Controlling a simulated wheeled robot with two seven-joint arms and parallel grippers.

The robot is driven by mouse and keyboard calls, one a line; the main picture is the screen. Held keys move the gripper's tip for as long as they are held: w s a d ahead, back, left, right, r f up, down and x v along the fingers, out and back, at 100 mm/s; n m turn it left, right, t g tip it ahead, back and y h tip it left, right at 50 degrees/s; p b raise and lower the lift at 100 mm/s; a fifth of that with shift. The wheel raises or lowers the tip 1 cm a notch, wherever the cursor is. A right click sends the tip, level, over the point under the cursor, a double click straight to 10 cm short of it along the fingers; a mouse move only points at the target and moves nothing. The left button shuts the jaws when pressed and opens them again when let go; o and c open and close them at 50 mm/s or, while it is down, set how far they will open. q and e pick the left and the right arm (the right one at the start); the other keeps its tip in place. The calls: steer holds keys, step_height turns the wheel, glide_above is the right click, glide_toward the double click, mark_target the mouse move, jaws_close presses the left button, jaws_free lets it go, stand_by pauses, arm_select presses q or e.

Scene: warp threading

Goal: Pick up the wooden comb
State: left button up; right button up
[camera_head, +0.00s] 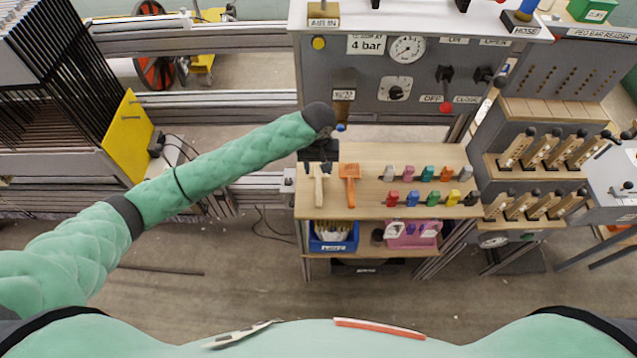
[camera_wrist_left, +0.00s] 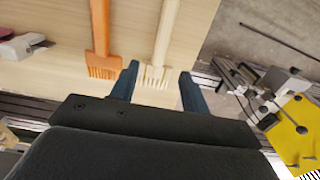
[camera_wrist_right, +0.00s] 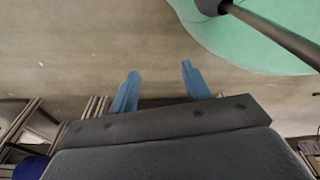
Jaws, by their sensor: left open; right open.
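The pale wooden comb (camera_head: 319,187) lies on the wooden bench top near its left edge. In the left wrist view the comb (camera_wrist_left: 166,40) has a long handle, and its toothed end lies between my left fingertips. My left gripper (camera_wrist_left: 158,82) is open around that end; I cannot tell whether it touches. In the head view my left gripper (camera_head: 318,166) is at the comb's far end, mostly hidden by the wrist. An orange comb (camera_head: 350,187) lies just to the right. My right gripper (camera_wrist_right: 158,80) is open and empty over the floor.
Several coloured clips (camera_head: 412,198) stand in rows right of the combs. A blue bin (camera_head: 333,243) and a pink bin (camera_head: 412,236) sit on the shelf below. A grey panel with a gauge (camera_head: 407,49) rises behind the bench (camera_head: 390,156).

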mark_target(318, 183)
arm_select(q)
steer(key=shift+a+f+p, duration=0.1)
steer(key=shift+f+p, duration=0.55)
steer(key=shift+f, duration=0.75)
step_height(318, 183, down, 4)
steer(key=p, duration=0.3)
steer(key=shift+f, duration=0.55)
arm_select(e)
steer(key=s+d, duration=0.2)
steer(key=s, duration=0.9)
steer(key=shift+f+g, duration=0.35)
steer(key=shift+g, duration=0.05)
arm_select(q)
jaws_close()
steer(key=shift+r, duration=0.1)
arm_select(e)
steer(key=shift+f, duration=0.1)
